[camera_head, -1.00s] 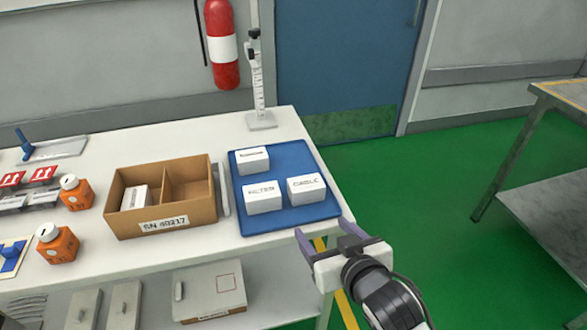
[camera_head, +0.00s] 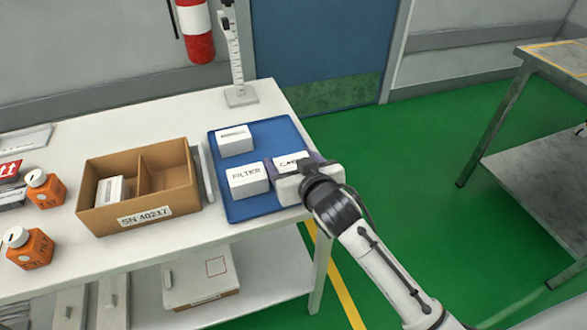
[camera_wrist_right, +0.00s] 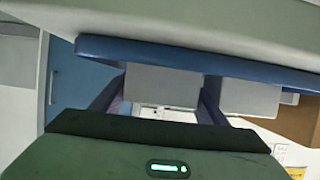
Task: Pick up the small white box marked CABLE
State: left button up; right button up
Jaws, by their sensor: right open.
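The small white box marked CABLE (camera_head: 289,160) sits on the blue mat (camera_head: 268,131) at the table's right end. My right gripper (camera_head: 299,174) is open over it and hides its front part and some of its lettering. In the right wrist view, which looks upside down, the CABLE box (camera_wrist_right: 162,84) lies between the lines of the two open fingers (camera_wrist_right: 157,100). I cannot tell whether they touch it. The white FILTER box (camera_head: 247,178) is close on its left. My left gripper is not in view.
Another white box (camera_head: 235,140) stands at the back of the mat. A divided cardboard box (camera_head: 140,190) marked SN 40217 is to the left, with orange bottles (camera_head: 30,248) beyond it. A stand (camera_head: 240,94) is behind. Open green floor lies to the right.

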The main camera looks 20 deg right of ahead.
jog(key=shift+w+f, duration=0.1)
jog(key=shift+w, duration=0.15)
jog(key=c, duration=0.7)
